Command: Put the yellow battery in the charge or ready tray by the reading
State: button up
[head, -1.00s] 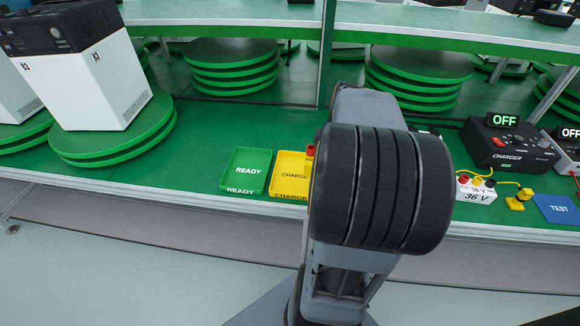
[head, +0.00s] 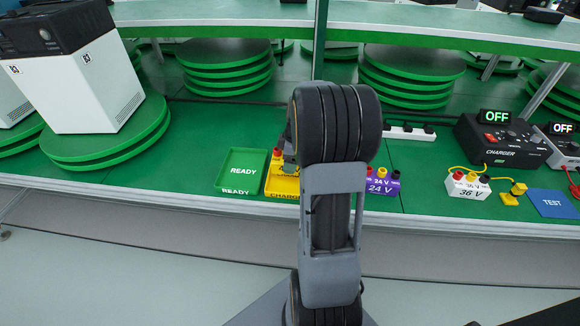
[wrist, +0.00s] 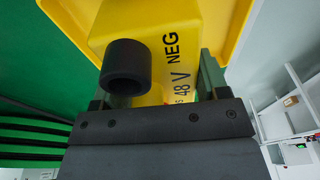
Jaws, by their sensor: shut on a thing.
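The yellow battery (wrist: 150,30), marked 48 V and NEG with a black terminal, is between the fingers of my gripper (wrist: 155,92), which is shut on it. In the head view the battery (head: 278,163) shows only in part, with a red terminal, at the yellow CHARGE tray (head: 283,196). My arm hides the tray's right side and most of the gripper. The tray's yellow edge (wrist: 238,25) also shows behind the battery in the wrist view. I cannot tell whether the battery touches the tray floor. The green READY tray (head: 241,172) is empty, just left of the CHARGE tray.
A purple 24 V battery (head: 382,182) stands right of my arm. A white 36 V battery (head: 467,186), a blue TEST pad (head: 553,204) and a charger (head: 503,140) reading OFF are farther right. A white machine on a green turntable (head: 120,150) stands left.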

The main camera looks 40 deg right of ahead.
jog(key=shift+w+f, duration=0.15)
jog(key=shift+f, duration=0.7)
jog(key=shift+w+f, duration=0.1)
jog(key=shift+f, duration=0.75)
jog(key=shift+f+b, duration=0.15)
jog(key=shift+b, duration=0.15)
jog(key=o, duration=1.4)
jog(key=shift+o, duration=0.2)
